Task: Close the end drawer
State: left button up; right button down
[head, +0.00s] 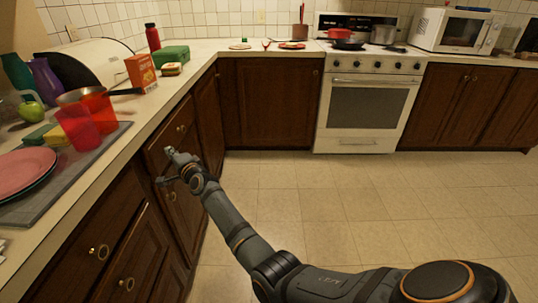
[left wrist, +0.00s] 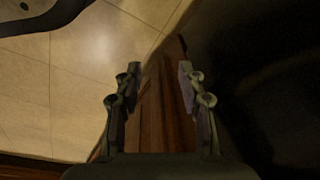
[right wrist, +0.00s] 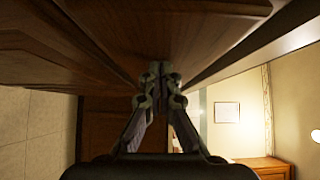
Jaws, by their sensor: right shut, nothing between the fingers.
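The end drawer (head: 170,128), dark wood with a small round knob, is under the counter on the left, near the corner. Its front looks close to flush in the head view; I cannot tell whether a gap remains. My right gripper (head: 168,158) is at the lower part of this drawer front, with its fingers shut and empty. In the right wrist view its fingertips (right wrist: 160,68) point at dark wood panels (right wrist: 110,50), touching or nearly so. My left gripper (left wrist: 160,70) is open and empty, with dark wood (left wrist: 165,110) beyond its fingers; it is outside the head view.
The stove (head: 365,100) stands at the back. The tiled floor (head: 300,195) is clear.

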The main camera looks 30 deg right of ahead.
pick_arm(q)
jog(key=shift+w+d+r, duration=0.15)
jog(key=shift+d+r, duration=0.1)
jog(key=shift+r, duration=0.25)
pick_arm(e)
jog(key=shift+w+a+r, duration=0.2)
jog(key=shift+w+a, duration=0.2)
jog(key=shift+a, duration=0.3)
pick_arm(q)
jog(key=shift+a, duration=0.1)
